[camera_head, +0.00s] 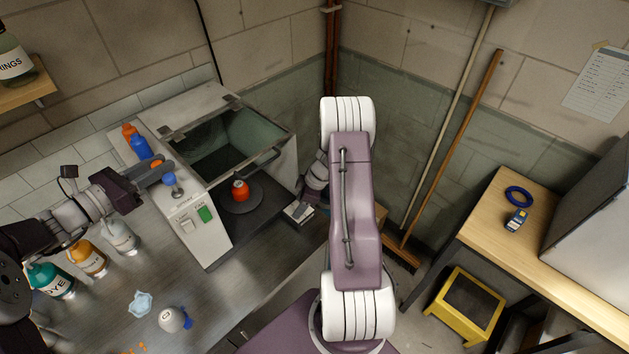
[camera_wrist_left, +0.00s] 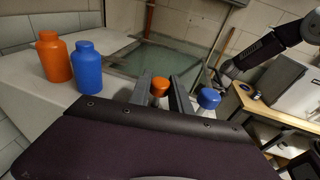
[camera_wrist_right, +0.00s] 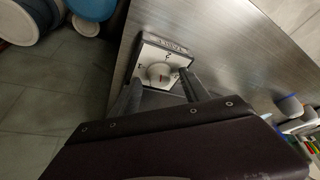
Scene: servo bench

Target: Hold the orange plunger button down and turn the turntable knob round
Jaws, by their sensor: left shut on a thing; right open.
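The orange plunger button (camera_wrist_left: 159,86) shows as a rounded orange cap between the fingers of my left gripper (camera_wrist_left: 161,92). In the head view my left gripper (camera_head: 160,170) is over the top of the white machine, shut on the button (camera_head: 157,163); how far the button is pressed I cannot tell. The turntable knob (camera_wrist_right: 158,71) is a round pale knob with a red mark on a labelled plate. My right gripper (camera_wrist_right: 161,92) is open, its fingers either side of the knob in that view; contact is not clear. The turntable (camera_head: 234,205) is a dark disc holding a red bottle (camera_head: 241,190).
A blue knob (camera_head: 169,179) stands close beside my left fingers. Orange and blue bottles (camera_wrist_left: 88,68) are at the machine's left.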

